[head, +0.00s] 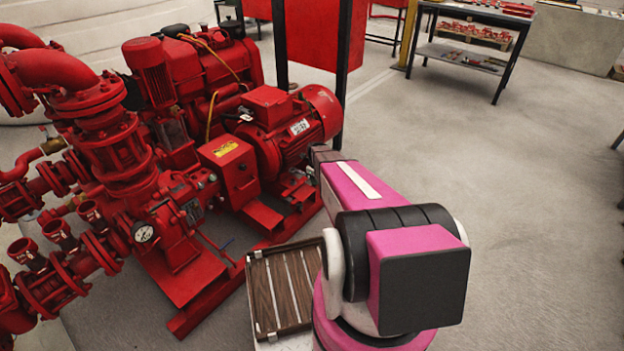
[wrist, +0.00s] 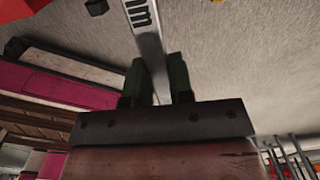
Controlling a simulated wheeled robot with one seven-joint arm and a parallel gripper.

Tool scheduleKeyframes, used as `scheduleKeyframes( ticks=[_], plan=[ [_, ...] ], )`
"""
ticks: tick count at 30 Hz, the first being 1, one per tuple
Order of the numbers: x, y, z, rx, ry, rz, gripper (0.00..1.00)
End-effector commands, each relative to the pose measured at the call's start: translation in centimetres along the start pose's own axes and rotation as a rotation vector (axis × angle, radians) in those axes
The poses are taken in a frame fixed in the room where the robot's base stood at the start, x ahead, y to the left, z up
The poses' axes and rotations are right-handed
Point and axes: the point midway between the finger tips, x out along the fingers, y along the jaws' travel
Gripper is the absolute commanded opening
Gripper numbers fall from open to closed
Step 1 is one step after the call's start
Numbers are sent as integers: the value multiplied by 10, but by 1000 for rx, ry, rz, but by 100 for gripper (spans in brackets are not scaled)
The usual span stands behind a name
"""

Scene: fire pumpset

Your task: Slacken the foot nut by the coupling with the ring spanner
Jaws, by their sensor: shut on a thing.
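My gripper (wrist: 158,88) is shut on the ring spanner (wrist: 145,32), a flat grey metal bar with dark lettering. The spanner's shank runs up out of the top of the wrist view, so its far ring end is out of sight. In the head view my pink arm hides the gripper and spanner. The red electric motor (head: 293,130) sits on the red base frame, beside a red box-like housing (head: 230,168) with a yellow label. I cannot make out the foot nut clearly. A small dark block (wrist: 97,7) shows left of the spanner, apart from it.
A brown slatted tray (head: 277,293) lies by the base frame, left of my arm. Red pipework and valves (head: 90,150) crowd the left. A dark workbench (head: 474,40) stands at the back right. The grey floor (head: 530,210) on the right is clear.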

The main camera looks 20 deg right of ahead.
Motion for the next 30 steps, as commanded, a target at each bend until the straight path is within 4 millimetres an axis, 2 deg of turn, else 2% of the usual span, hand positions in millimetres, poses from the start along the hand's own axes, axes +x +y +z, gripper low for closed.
scheduleKeyframes(
  ticks=[14, 30],
  plan=[
    [4, 0, 0, -1, 0, 0, 0],
    [42, 0, 1, -1, 0, 1, 0]
  ],
)
